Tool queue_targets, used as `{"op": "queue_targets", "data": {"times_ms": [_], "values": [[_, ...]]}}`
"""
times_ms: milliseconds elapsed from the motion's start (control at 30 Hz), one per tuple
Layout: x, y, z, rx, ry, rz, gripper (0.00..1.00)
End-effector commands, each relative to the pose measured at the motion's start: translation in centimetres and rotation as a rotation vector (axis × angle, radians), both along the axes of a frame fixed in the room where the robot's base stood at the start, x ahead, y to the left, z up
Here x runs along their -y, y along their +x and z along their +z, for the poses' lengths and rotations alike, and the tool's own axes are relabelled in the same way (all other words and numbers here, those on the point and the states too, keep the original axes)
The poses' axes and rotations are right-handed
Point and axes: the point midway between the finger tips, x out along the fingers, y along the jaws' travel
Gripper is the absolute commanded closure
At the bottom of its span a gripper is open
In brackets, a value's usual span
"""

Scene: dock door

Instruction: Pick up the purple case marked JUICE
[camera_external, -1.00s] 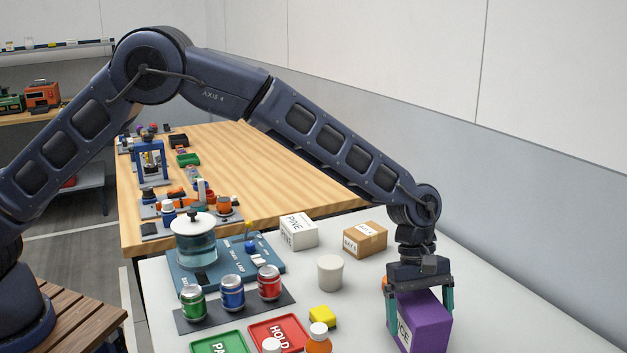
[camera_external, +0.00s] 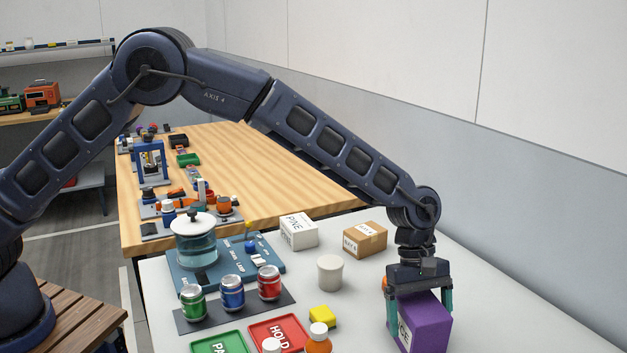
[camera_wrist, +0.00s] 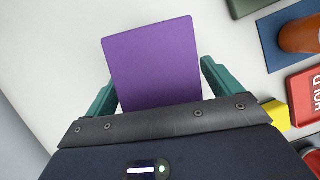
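The purple case (camera_external: 432,325) stands upright on the pale table at the lower right, its white label partly covered by a finger and showing only the letters "CE". Its purple top (camera_wrist: 152,62) fills the middle of the wrist view. My gripper (camera_external: 420,305) is right above it, pointing down, with a green finger on each side. In the wrist view, the fingers of my gripper (camera_wrist: 160,85) lie against the left and right sides of the case with no clear gap. The case's underside is out of the picture.
A white cup (camera_external: 330,273), a white box (camera_external: 299,233) and a brown box (camera_external: 365,240) stand behind the case. A yellow block (camera_external: 323,317), an orange bottle (camera_external: 319,342) and a red HOLD tray (camera_external: 262,331) are to its left. The table right of the case is clear.

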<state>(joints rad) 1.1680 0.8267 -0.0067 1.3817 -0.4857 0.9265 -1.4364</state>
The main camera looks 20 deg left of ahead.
Motion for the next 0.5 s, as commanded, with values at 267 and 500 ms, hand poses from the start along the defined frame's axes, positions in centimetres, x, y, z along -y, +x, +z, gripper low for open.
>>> {"op": "queue_targets", "data": {"times_ms": [267,500], "values": [[0.0,0.01,0.0,0.0,0.0,0.0,0.65],[0.04,0.01,0.1,0.0,-0.001,0.0,0.75]]}}
